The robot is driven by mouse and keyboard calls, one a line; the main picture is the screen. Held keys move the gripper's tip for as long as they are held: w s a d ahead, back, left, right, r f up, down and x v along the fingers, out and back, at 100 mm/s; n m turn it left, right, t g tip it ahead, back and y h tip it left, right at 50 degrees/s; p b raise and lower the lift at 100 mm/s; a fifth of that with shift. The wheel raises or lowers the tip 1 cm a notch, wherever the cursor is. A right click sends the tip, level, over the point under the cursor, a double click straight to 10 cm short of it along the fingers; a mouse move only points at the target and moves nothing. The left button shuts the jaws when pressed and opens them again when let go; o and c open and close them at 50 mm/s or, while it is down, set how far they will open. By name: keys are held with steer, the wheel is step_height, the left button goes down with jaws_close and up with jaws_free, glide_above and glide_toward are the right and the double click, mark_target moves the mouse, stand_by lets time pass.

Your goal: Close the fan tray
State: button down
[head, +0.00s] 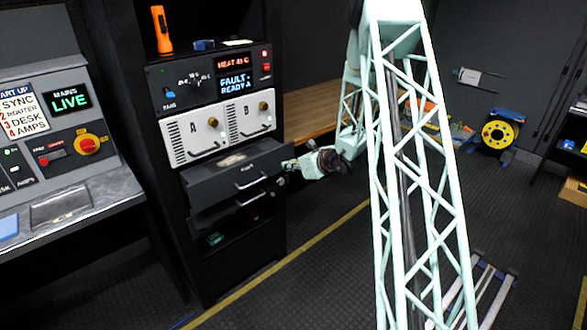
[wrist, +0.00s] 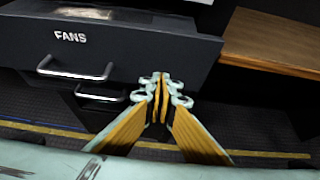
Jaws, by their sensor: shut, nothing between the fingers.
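The fan tray (head: 228,177) is a dark drawer in the rack, below the two white modules A and B. It stands pulled out from the rack, with its top side showing. In the wrist view its dark front (wrist: 120,52) carries the label FANS and a silver bar handle (wrist: 75,70). My gripper (head: 289,165) is at the right end of the tray front. In the wrist view my gripper (wrist: 161,78) has its yellow-padded fingers together and empty, in front of the right part of the tray front. I cannot tell whether the tips touch it.
A second drawer handle (wrist: 100,96) shows below the tray. The control unit (head: 215,78) above reads FAULT. A wooden bench (head: 310,113) stands right of the rack. The sloped console (head: 60,160) is at the left. The floor in front has a yellow line (head: 290,259).

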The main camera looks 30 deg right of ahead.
steer(key=shift+w+a, duration=0.15)
steer(key=shift+w, duration=0.55)
steer(key=shift+w+a, duration=0.1)
steer(key=shift+w, duration=0.55)
